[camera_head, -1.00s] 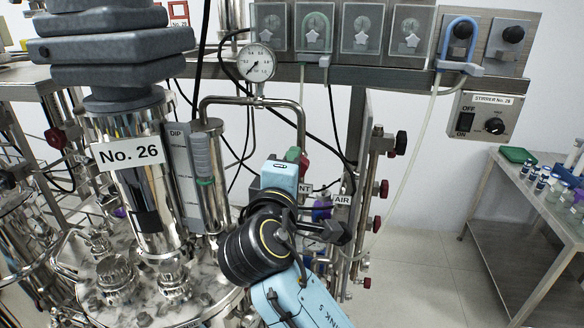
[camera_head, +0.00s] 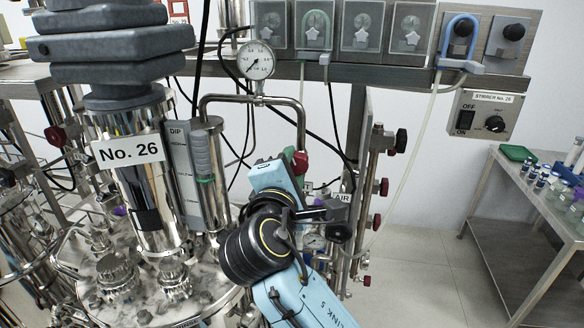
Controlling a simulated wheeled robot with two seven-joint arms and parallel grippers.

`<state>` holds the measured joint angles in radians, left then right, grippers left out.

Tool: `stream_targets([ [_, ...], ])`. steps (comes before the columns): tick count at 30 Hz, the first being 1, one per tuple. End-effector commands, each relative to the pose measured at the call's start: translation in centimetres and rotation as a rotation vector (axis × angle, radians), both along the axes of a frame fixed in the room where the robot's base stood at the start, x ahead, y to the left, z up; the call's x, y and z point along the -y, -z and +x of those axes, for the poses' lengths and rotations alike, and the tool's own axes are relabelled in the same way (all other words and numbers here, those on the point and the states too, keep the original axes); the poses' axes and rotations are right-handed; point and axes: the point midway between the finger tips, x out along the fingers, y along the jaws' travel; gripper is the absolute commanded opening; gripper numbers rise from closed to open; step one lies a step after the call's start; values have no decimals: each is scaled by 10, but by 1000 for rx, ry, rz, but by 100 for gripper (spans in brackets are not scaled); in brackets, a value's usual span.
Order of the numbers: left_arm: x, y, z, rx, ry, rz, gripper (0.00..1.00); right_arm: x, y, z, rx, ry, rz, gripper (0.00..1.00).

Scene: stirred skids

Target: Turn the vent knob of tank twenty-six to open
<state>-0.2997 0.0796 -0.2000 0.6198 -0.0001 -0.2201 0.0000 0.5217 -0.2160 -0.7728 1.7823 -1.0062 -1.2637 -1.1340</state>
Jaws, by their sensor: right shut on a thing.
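Tank twenty-six (camera_head: 130,200) is the shiny steel vessel at the left with the label "No. 26" (camera_head: 128,151). My right gripper (camera_head: 298,210) is at the valve panel right of the tank, below the red knob (camera_head: 300,161). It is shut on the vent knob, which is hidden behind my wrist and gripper. The vent label is almost wholly covered; the "AIR" label (camera_head: 342,198) shows just right of it. The knob's pointer and the fingertips cannot be seen. My left gripper is not in view.
A pressure gauge (camera_head: 257,61) and bent steel pipe stand above my gripper. Valves with red and black handles (camera_head: 384,187) line a post to its right. The stirrer box (camera_head: 486,114) hangs farther right. A steel bench (camera_head: 520,215) holds vials; floor before it is clear.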

Motion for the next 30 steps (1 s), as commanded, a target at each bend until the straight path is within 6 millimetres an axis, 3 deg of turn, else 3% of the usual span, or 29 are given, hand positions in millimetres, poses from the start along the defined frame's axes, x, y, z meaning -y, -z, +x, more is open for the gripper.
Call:
stream_targets([
  [7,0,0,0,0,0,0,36,0,1,0,-3,0,1,13],
  [8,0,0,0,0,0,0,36,0,1,0,-3,0,1,40],
  [12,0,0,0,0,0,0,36,0,1,0,-2,0,1,58],
  [23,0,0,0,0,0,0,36,-1,1,-5,-1,-2,1,58],
  [30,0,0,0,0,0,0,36,-10,1,-46,-2,-3,4,58],
])
